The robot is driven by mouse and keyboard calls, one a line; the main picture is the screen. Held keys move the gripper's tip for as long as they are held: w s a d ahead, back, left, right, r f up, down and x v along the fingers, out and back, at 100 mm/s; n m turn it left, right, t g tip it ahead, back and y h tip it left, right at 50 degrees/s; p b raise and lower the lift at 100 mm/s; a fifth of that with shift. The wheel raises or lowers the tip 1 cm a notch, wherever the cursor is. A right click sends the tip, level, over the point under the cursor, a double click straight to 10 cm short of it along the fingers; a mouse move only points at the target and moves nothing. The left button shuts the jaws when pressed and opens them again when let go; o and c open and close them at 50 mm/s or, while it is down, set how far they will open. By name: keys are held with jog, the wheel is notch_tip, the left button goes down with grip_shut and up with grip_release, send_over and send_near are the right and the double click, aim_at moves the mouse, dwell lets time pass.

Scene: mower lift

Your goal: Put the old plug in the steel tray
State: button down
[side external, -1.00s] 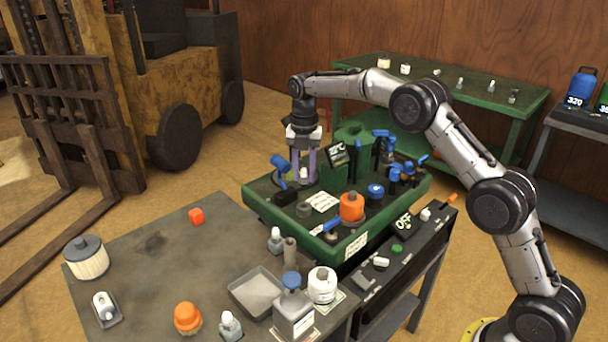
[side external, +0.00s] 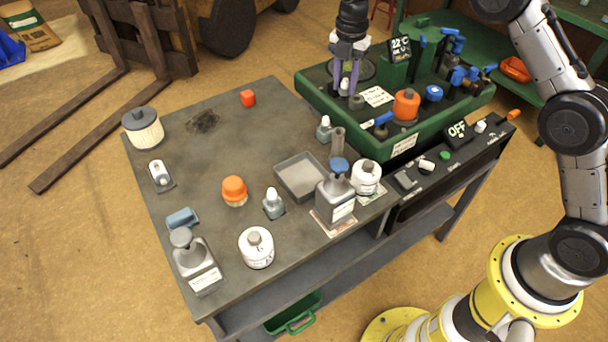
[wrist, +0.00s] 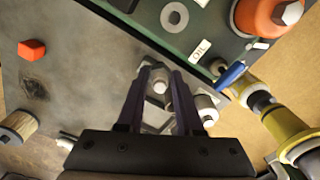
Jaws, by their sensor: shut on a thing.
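My gripper (side external: 345,78) points down above the left part of the green mower deck (side external: 350,135). Its purple fingers are shut on the old plug (side external: 344,86), a small piece with a pale tip. In the wrist view, the plug (wrist: 159,87) shows its metal hex and pale end between the fingertips (wrist: 160,80). The steel tray (side external: 300,176) is a shallow, empty grey square on the bench, below and left of the gripper in the side view. In the wrist view the fingers hide much of what lies below.
The bench (side external: 200,155) is clear around the red cube (side external: 248,98).

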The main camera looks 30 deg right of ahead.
jog(key=s+a+n, duration=0.1)
jog(key=s+a, duration=0.3)
jog(key=a, duration=0.5)
jog(key=s+a+n, duration=0.1)
jog(key=s+a, duration=0.3)
jog(key=a, duration=0.4)
jog(key=shift+s+a+f, duration=0.15)
jog(key=shift+f, duration=2.45)
jog(key=shift+s+a+f, duration=0.1)
jog(key=shift+a+f, duration=0.05)
jog(key=shift+f, duration=2.4)
jog(key=shift+f, duration=0.1)
jog(key=c, duration=0.6)
grip_release()
jog(key=shift+o, duration=0.2)
